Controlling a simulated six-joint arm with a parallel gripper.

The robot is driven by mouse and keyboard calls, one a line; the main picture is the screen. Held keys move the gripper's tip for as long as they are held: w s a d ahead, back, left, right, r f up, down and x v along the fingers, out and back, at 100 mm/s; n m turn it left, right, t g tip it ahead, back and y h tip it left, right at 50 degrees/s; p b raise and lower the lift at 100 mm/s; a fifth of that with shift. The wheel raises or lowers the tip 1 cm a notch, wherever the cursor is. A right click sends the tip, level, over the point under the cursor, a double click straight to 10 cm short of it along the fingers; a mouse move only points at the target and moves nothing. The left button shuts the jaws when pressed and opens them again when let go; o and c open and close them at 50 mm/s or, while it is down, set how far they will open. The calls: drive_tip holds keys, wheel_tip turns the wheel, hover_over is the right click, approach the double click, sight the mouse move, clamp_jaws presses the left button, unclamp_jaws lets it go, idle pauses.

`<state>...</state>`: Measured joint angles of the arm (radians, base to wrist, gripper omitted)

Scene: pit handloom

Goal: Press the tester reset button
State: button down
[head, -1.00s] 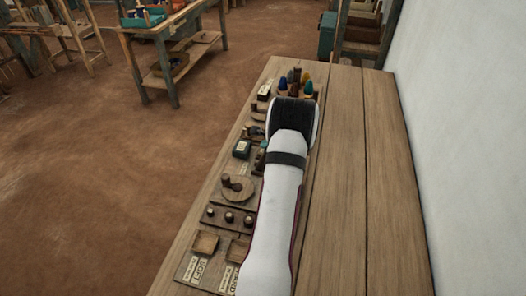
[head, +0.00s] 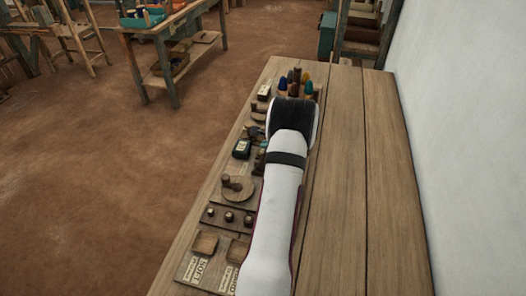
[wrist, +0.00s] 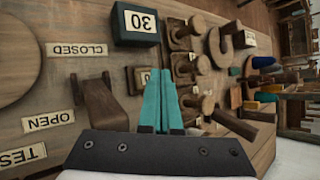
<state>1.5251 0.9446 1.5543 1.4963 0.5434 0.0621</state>
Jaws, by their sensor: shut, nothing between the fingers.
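My gripper (wrist: 160,76) shows in the wrist view as two teal fingers side by side, shut and empty. Their tips are over the board, just below a dark green box (wrist: 136,38) with a "30" label; I cannot tell whether they touch anything. A wooden lever piece (wrist: 102,104) stands left of the fingers, by labels reading CLOSED, OPEN and TEST (wrist: 20,158). No part is clearly marked as the reset button. In the head view the box (head: 242,149) sits on the board left of my arm, which hides most of my gripper.
Several wooden pegs and knobs (wrist: 200,65) stand right of the fingers. Bobbin-like coloured pieces (head: 296,80) stand at the board's far end. A round disc with a peg (head: 237,188) and small trays (head: 205,243) lie nearer. The bench (head: 345,180) is bare on the right, beside a white wall.

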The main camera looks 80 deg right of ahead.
drive_tip(key=shift+f, duration=0.1)
drive_tip(key=shift+f, duration=0.4)
drive_tip(key=shift+w+f, duration=0.1)
drive_tip(key=shift+f, duration=0.55)
idle(1.3)
drive_tip(key=shift+a, duration=0.1)
drive_tip(key=shift+w+a+r, duration=0.1)
drive_tip(key=shift+a, duration=0.3)
drive_tip(key=shift+d+r, duration=0.15)
drive_tip(key=shift+r, duration=2.35)
